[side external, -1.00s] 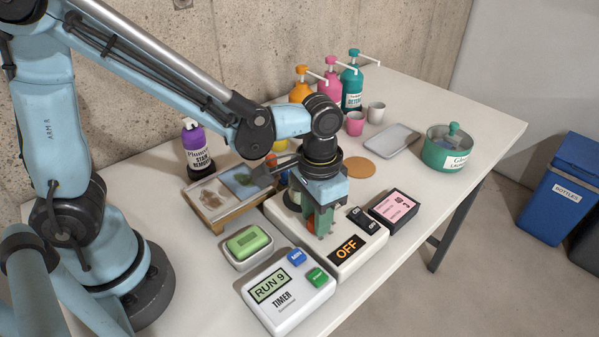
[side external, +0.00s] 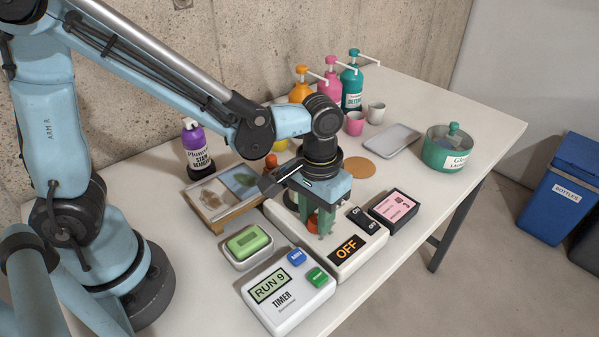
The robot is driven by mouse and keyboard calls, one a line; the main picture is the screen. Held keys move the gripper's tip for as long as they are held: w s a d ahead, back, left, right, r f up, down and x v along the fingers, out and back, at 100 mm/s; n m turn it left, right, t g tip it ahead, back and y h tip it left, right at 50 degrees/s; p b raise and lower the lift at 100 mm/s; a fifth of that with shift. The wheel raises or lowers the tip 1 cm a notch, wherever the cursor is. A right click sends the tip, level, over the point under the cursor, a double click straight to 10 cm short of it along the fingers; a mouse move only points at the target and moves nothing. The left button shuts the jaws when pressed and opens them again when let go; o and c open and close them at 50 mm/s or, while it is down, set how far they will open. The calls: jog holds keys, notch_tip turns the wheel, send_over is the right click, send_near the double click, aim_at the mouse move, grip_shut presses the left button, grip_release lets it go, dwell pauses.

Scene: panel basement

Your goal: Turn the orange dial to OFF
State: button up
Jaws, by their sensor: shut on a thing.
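The white control panel (side external: 375,240) lies near the front of the table, with a black display (side external: 347,250) reading "OFF" in orange. My gripper (side external: 319,228) points down over the panel, its green fingers shut on the orange dial (side external: 312,226). Only a small bit of the dial shows between and beside the fingers. Its pointer and any marks around it are hidden.
Two black switches (side external: 362,218) sit on the panel right of my gripper.

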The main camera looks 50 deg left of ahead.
aim_at(315, 219)
jog(key=o, duration=1)
jog(key=shift+o, duration=0.2)
jog(key=shift+r, duration=0.15)
notch_tip(315, 219, up, 12)
jog(key=shift+a, duration=0.1)
jog(key=s+a+f+m+t, duration=0.1)
jog(key=s+a+f+t, duration=0.1)
jog(key=a+t, duration=0.5)
jog(key=shift+s+a+f, duration=0.2)
jog(key=shift+a+f, duration=0.25)
jog(key=shift+a, duration=2.2)
